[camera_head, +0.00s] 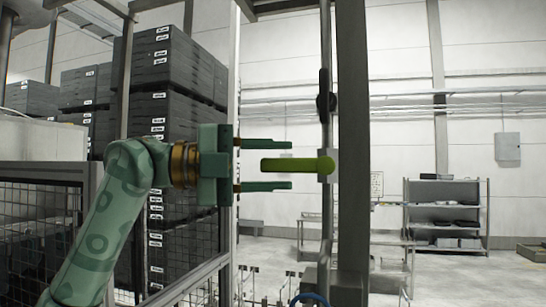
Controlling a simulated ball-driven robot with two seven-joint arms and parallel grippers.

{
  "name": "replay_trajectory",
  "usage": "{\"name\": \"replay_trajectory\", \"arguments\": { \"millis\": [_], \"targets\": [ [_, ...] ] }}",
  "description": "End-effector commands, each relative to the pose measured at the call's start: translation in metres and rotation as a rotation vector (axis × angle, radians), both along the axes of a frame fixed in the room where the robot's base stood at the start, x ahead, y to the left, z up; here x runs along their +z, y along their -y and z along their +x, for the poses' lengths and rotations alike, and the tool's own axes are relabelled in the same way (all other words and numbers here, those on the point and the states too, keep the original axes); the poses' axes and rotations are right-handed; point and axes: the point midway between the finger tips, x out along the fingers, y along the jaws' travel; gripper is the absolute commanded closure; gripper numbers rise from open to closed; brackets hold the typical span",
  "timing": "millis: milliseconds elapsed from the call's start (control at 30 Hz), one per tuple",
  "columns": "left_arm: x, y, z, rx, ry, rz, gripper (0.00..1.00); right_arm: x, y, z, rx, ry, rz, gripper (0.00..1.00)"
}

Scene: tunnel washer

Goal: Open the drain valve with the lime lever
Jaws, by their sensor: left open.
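The lime lever (298,166) lies level in the picture, its right end at a bracket on a grey vertical pipe (327,220) beside a dark post. My left gripper (290,165) comes in from the left with its two green fingers open, one above and one below the lever's free left end. Gaps show between the fingers and the lever, so the gripper appears not to touch it. Whether the lever is truly between the fingers in depth, I cannot tell. My right gripper is not in view.
A dark post (352,150) stands right behind the pipe. A mesh fence (40,215) and stacks of dark crates (160,90) are at the left. A grey shelf (445,212) stands far right, with open floor before it.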

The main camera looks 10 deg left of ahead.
Motion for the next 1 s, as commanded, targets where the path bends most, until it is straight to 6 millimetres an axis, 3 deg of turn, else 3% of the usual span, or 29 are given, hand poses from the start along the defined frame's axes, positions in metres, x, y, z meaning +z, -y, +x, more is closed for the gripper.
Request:
{"name": "replay_trajectory", "arguments": {
  "millis": [100, 267, 433, 767, 1000],
  "targets": [
    [-0.001, 0.003, 0.001, 0.000, 0.000, 0.001, 0.58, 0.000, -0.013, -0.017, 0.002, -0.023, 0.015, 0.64],
    [-0.001, 0.002, 0.001, 0.000, 0.000, 0.001, 0.58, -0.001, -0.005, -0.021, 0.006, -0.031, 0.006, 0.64],
    [-0.001, 0.002, 0.001, 0.000, 0.000, 0.001, 1.00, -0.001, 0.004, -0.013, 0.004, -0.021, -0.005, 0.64],
    [-0.004, 0.002, 0.001, 0.001, -0.002, -0.012, 1.00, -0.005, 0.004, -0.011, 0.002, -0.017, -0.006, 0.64],
    [-0.015, 0.002, 0.001, 0.001, -0.005, -0.117, 1.00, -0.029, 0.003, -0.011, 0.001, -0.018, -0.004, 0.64]
  ]
}}
